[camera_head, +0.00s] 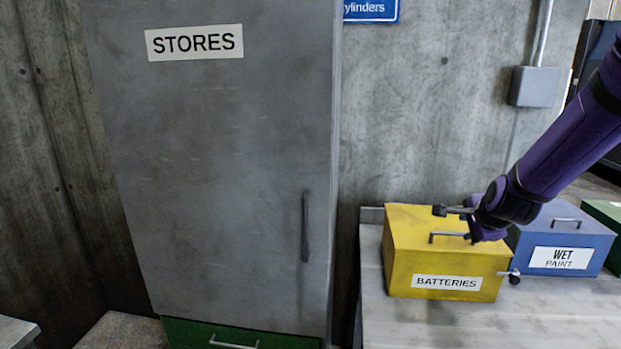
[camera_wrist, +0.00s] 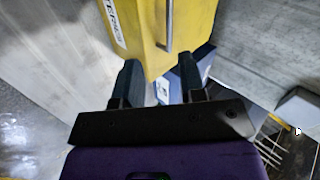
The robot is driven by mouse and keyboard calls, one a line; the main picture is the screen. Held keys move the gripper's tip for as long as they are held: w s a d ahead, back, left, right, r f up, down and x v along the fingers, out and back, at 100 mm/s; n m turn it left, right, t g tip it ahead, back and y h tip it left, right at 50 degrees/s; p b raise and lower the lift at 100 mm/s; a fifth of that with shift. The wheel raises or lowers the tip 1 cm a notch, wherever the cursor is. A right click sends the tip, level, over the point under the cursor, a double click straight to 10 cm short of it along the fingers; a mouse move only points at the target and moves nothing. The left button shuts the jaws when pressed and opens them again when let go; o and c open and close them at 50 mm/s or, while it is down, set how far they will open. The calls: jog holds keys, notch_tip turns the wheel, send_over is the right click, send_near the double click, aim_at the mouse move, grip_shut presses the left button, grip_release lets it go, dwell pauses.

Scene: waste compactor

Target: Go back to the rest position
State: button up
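My gripper (camera_wrist: 159,80) is open in the wrist view, its two dark fingers apart with nothing held between them. In the head view my gripper (camera_head: 477,222) is in front of and above the yellow BATTERIES box (camera_head: 410,240), near its top handle. I cannot tell there whether it touches the box. The yellow box also shows in the wrist view (camera_wrist: 195,20), beyond the fingertips, with its grey handle (camera_wrist: 168,28) ahead of the gap. The box is closed and upright.
The blue WET PAINT box (camera_head: 595,245) stands right of the yellow one on a pale bench (camera_head: 440,325). A green box (camera_head: 610,215) is at the right edge. A tall grey STORES cabinet (camera_head: 220,150) stands left, above a green drawer (camera_head: 190,333). The bench front is clear.

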jog(key=s+a+r+n+g, duration=0.1)
jog(key=s+a+r+n, duration=0.5)
jog(key=s+r, duration=0.1)
jog(key=s+a+r+n+g, duration=0.1)
jog(key=s+r+n, duration=0.2)
jog(key=s, duration=0.4)
jog(key=s+a+r+n+y, duration=0.1)
jog(key=s+a+r+n, duration=0.1)
jog(key=s+n, duration=0.3)
jog(key=s+a+r+n+g, duration=0.1)
jog(key=s+r+n, duration=0.3)
jog(key=s, duration=0.5)
jog(key=shift+s+a+n+g+y, duration=0.25)
jog(key=shift+s+n+g+y, duration=0.05)
jog(key=shift+s, duration=0.1)
jog(key=shift+o, duration=0.3)
